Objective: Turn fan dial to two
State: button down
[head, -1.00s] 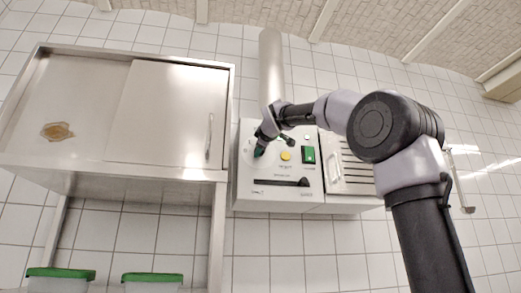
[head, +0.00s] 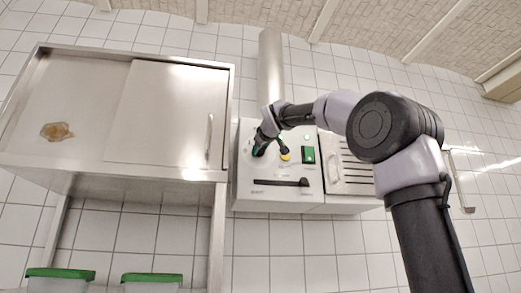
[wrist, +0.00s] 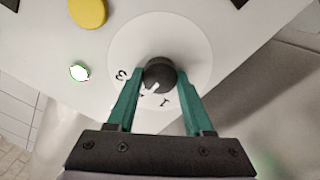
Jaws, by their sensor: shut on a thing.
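The fan dial (wrist: 160,74) is a round black knob with a white pointer mark, on a white disc (wrist: 188,45) with printed numerals. A 3 shows at its left and a 1 at its lower right. The numeral between them is mostly hidden. The white mark points down and left, toward that space between 3 and 1. My gripper (wrist: 160,76) has green fingers, one on each side of the knob, and is shut on it. In the head view my gripper (head: 269,147) is at the upper left of the white control box (head: 245,192), hiding the dial.
The box also has a yellow button (wrist: 88,12), a lit green-white lamp (wrist: 79,72), a green switch (head: 308,154) and a black slot (head: 281,182). A steel cabinet (head: 165,110) stands close at the left. A vented panel (head: 346,163) is at the right.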

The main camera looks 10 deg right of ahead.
jog(key=shift+f, duration=0.1)
jog(key=shift+c, duration=1.4)
grip_release()
jog(key=s, duration=1)
jog(key=shift+s, duration=0.4)
jog(key=s+d+f+m+g, duration=0.2)
jog(key=s+f+g, duration=0.1)
jog(key=f, duration=0.9)
jog(key=s+d+f+m+g, duration=0.2)
jog(key=d+f+m, duration=0.1)
jog(key=f, duration=0.9)
jog(key=s+f+m+g, duration=0.2)
jog(key=s+f, duration=0.2)
jog(key=f, duration=0.4)
jog(key=s+f+m+g+y, duration=0.1)
jog(key=s+f+m+g, duration=0.1)
jog(key=s+f, duration=0.3)
jog(key=s+d+f+m+g+y, duration=0.1)
jog(key=s+f, duration=0.4)
jog(key=f, duration=0.8)
jog(key=shift+s+m+g, duration=0.2)
jog(key=shift+m+g, duration=0.2)
jog(key=shift+m, duration=0.1)
